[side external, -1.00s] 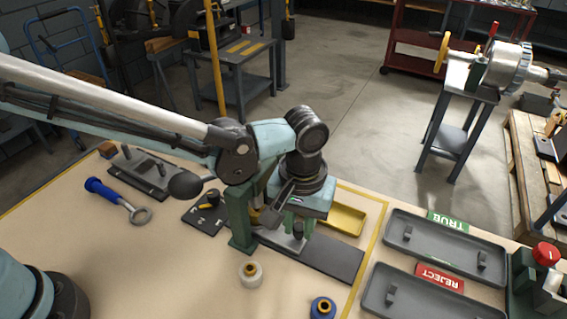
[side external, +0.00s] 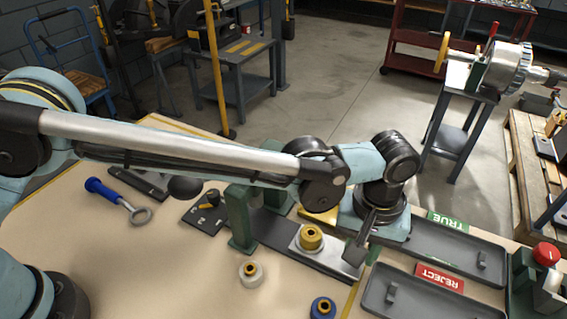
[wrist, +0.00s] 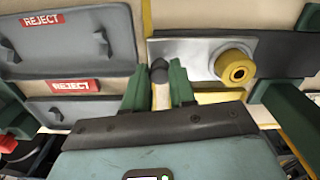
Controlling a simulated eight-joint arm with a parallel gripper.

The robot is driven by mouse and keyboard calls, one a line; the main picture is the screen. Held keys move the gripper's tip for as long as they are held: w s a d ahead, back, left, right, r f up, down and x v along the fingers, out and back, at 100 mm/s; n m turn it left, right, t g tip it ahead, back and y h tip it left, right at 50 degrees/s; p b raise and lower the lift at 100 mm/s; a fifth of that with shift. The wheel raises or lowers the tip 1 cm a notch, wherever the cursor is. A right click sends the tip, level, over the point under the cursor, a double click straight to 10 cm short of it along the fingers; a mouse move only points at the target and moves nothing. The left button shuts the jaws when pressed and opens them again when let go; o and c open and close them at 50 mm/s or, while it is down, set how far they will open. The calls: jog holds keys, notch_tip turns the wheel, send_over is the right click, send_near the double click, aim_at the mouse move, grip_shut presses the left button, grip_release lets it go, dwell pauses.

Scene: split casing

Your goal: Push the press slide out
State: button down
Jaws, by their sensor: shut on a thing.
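The press slide (side external: 330,262) is a pale metal plate on a dark rail (side external: 272,232), with a yellow-topped round part (side external: 311,237) sitting on it. It stands to the right of the green press frame (side external: 240,215), clear of it. In the wrist view the slide (wrist: 195,58) and yellow round part (wrist: 235,67) are to the right of my gripper (wrist: 160,88). My gripper is shut on the slide's dark-topped handle (wrist: 158,72) at the slide's outer end. In the side view my wrist partly hides the fingers and the handle.
A white part (side external: 250,273) and a blue part (side external: 322,308) stand in front of the rail. A blue-handled tool (side external: 118,200) lies left.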

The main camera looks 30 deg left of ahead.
jog(key=shift+d, duration=0.35)
jog(key=c, duration=0.9)
grip_release()
jog(key=shift+a, duration=0.1)
notch_tip(320, 180, up, 12)
jog(key=shift+r, duration=0.1)
